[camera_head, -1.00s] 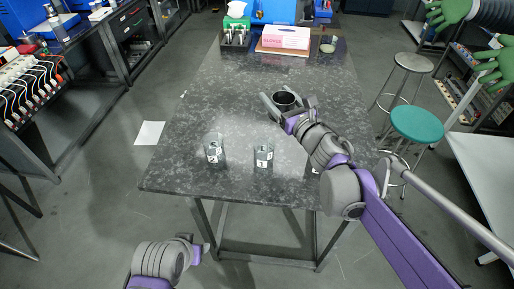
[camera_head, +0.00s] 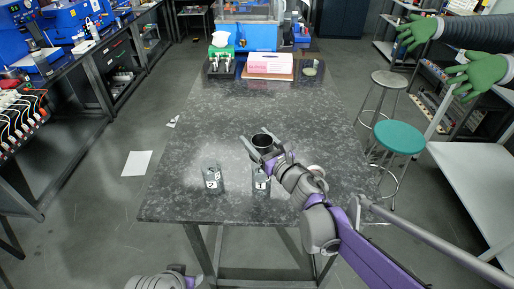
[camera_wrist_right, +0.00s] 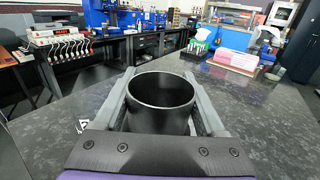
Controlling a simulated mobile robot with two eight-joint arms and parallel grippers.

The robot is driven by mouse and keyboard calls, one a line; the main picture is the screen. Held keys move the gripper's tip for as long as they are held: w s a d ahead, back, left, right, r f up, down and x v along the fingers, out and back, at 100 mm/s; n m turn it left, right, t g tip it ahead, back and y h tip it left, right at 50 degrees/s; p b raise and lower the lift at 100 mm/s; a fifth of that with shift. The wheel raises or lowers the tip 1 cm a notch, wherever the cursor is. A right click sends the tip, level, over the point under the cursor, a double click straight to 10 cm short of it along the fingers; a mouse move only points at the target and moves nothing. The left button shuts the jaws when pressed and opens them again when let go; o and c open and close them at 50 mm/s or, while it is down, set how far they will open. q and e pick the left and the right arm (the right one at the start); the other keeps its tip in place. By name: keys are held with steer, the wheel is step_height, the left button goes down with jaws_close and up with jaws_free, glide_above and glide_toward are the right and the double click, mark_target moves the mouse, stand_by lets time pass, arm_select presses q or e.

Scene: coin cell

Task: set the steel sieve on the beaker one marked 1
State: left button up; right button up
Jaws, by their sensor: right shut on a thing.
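The steel sieve (camera_head: 263,141), a dark open-topped cylinder with a bright rim, is held upright in my right gripper (camera_head: 262,145). In the right wrist view the sieve (camera_wrist_right: 161,92) sits between the two grey fingers, which are shut on its sides. Beaker one (camera_head: 261,184), clear with a white label marked 1, stands on the table below and nearer than the sieve in the head view; the gripper and arm partly cover it. Beaker two (camera_head: 212,178), marked 2, stands to its left. My left gripper (camera_head: 190,279) is at the bottom edge, mostly cut off.
The dark stone table (camera_head: 220,120) is mostly clear. A pale round object (camera_head: 316,171) shows beside my right arm, partly hidden. A pink-and-white glove box (camera_head: 270,63) and a green-and-white box (camera_head: 221,46) stand at the back. Stools (camera_head: 399,138) are at the right.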

mark_target(257, 149)
steer(key=shift+f, duration=1.35)
steer(key=shift+f+b, duration=0.45)
steer(key=shift+f, duration=0.2)
